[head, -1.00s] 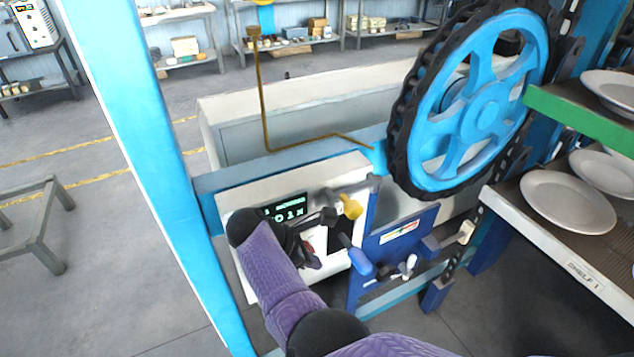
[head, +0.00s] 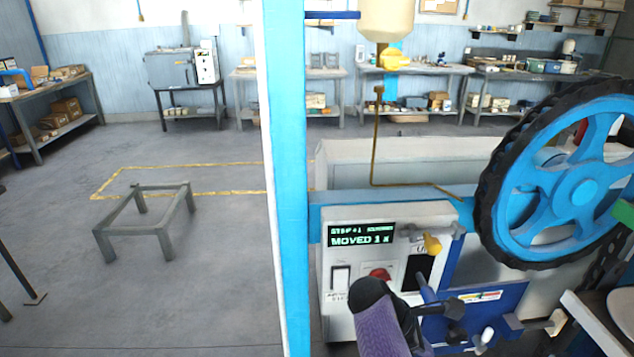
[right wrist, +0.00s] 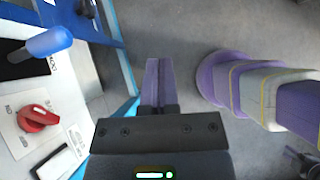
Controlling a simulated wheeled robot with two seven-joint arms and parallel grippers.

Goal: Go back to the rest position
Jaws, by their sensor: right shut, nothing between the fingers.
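In the right wrist view my right gripper (right wrist: 158,85) has its two purple fingers pressed together, with nothing between them. It is over open floor, beside the control panel and apart from it. In the head view my purple right forearm with its dark joint (head: 370,292) covers the lower part of the white control panel (head: 337,237); the fingertips cannot be made out there. My left gripper is in neither view.
Floor farther left is open around a low metal frame (head: 148,222).

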